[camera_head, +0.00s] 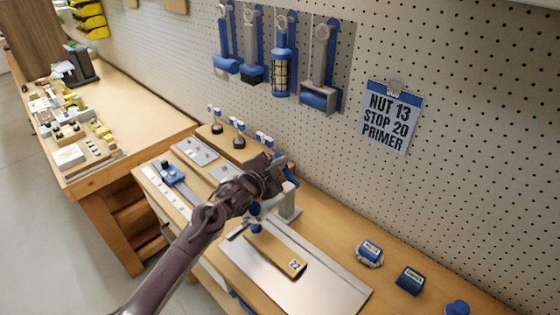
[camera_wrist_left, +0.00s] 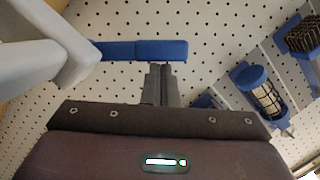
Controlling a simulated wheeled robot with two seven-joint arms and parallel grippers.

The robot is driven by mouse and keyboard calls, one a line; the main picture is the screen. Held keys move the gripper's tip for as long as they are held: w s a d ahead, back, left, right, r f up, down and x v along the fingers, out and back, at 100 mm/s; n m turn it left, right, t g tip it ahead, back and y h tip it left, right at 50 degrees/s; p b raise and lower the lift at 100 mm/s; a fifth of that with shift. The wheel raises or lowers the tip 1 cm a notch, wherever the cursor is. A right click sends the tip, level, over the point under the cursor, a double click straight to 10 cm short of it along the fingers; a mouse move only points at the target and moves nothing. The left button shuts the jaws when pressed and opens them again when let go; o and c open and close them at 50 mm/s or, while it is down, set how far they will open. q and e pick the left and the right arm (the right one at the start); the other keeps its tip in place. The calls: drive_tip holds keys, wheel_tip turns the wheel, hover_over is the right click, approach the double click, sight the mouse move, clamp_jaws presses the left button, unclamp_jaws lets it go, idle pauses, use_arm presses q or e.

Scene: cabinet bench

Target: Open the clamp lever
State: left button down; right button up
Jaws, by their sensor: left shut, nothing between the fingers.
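The clamp (camera_head: 288,203) is a light grey toggle clamp on the bench, partly hidden behind my left arm. Its blue lever (camera_head: 290,175) shows just right of my left gripper (camera_head: 275,168). In the left wrist view the blue lever grip (camera_wrist_left: 135,50) lies across the view, joined at its left to the pale grey clamp arm (camera_wrist_left: 75,50). My left gripper's fingers (camera_wrist_left: 160,82) are shut and empty, their tips at the lever grip's edge; I cannot tell whether they touch it. A wooden block marked 22 (camera_head: 275,258) lies on a metal plate below the clamp. My right gripper is not in view.
A perforated wall (camera_head: 450,60) stands close behind, with hanging blue-handled tools (camera_head: 283,60) and a sign (camera_head: 390,117). Small blue items (camera_head: 410,281) sit at the right of the bench. Small blue-topped pieces (camera_head: 239,135) stand behind my gripper.

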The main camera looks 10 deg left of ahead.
use_arm(q)
wheel_tip(320, 180, up, 20)
drive_tip(key=b, duration=0.3)
idle(0.4)
